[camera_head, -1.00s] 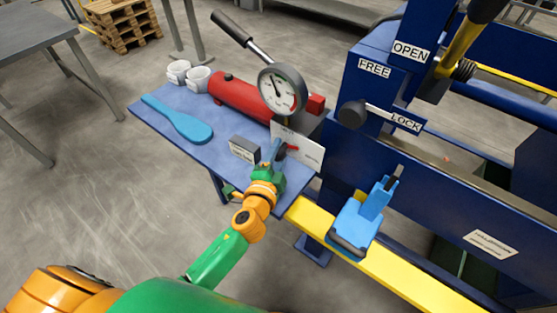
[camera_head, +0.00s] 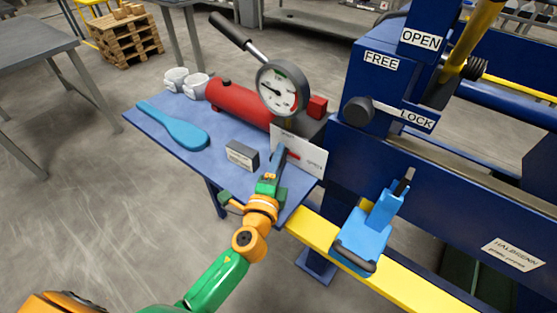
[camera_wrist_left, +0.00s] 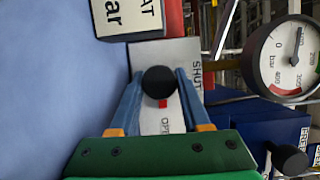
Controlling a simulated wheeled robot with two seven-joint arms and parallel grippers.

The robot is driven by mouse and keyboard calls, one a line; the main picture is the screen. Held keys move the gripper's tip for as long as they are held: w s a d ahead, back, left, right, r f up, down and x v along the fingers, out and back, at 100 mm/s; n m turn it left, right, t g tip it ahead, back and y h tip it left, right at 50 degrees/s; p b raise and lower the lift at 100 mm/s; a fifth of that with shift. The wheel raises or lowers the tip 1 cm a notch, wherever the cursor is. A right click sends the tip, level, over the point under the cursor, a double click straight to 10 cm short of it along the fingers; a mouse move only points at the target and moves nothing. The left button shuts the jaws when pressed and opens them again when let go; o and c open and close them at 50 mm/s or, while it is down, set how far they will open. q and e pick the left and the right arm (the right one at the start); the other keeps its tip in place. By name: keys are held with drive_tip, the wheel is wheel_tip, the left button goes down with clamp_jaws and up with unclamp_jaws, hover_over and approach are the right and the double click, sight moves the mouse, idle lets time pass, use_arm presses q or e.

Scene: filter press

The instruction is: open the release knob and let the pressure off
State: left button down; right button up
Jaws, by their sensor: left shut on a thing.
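The release knob (camera_wrist_left: 160,80) is round and black and sits on a white plate (camera_head: 309,151) marked OPEN and SHUT. In the wrist view its red pointer (camera_wrist_left: 163,103) shows on the OPEN side. My left gripper (camera_head: 281,155) is shut on the knob, with one blue finger on each side. Its fingers hide most of the knob in the head view. The pressure gauge (camera_head: 282,89) stands above the plate. In the wrist view (camera_wrist_left: 292,58) its needle points between 0 and 200 bar. My right gripper does not show.
A red pump cylinder (camera_head: 237,102) with a black lever (camera_head: 230,30) lies behind. A grey labelled block (camera_head: 242,156), a blue paddle (camera_head: 180,128) and white cups (camera_head: 196,86) are on the blue table (camera_head: 165,134). The blue press (camera_head: 378,95) stands at right.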

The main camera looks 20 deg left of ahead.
use_arm(q)
drive_tip(key=c, duration=0.7)
unclamp_jaws()
drive_tip(key=s+b, duration=0.1)
drive_tip(key=s, duration=0.6)
drive_tip(key=shift+s+d, duration=0.1)
drive_tip(key=shift+d, duration=0.1)
